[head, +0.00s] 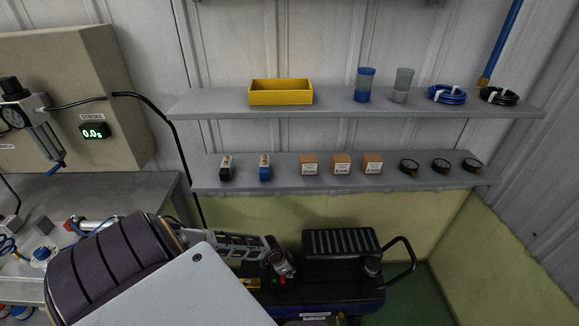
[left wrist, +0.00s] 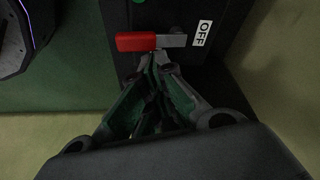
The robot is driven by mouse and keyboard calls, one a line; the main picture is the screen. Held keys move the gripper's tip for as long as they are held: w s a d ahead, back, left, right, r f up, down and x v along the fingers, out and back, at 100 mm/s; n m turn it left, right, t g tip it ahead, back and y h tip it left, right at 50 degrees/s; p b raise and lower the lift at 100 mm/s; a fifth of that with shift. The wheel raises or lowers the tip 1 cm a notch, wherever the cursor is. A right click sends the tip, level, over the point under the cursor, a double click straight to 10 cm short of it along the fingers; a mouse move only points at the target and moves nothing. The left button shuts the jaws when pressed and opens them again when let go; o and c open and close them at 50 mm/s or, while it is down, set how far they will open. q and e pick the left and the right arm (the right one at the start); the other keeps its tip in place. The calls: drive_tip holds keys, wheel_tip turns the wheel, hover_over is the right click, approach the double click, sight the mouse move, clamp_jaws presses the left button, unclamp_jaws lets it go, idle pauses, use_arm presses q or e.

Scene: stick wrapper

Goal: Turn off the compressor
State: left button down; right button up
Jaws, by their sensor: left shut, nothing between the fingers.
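The compressor is dark, with a ribbed black housing (head: 340,243) and a blue-black body, and stands below the shelves in the head view. My left gripper (head: 286,270) reaches its control panel from the left. In the left wrist view the left gripper (left wrist: 160,62) is shut and empty, its fingertips just below a red lever (left wrist: 135,42) with a grey arm. The lever lies sideways, its grey end pointing to a white OFF label (left wrist: 202,33). I cannot tell whether the fingertips touch the lever. A green spot (left wrist: 138,2) shows above it. My right gripper is not in view.
Two grey shelves hold a yellow bin (head: 280,96), bottles, coiled hoses, small boxes and gauges above the compressor. A workbench with a beige panel and display (head: 94,131) is at left. A black handle (head: 402,265) curves out at the compressor's right.

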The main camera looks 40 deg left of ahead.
use_arm(q)
drive_tip(key=shift+v, duration=3.6)
drive_tip(key=shift+r, duration=0.15)
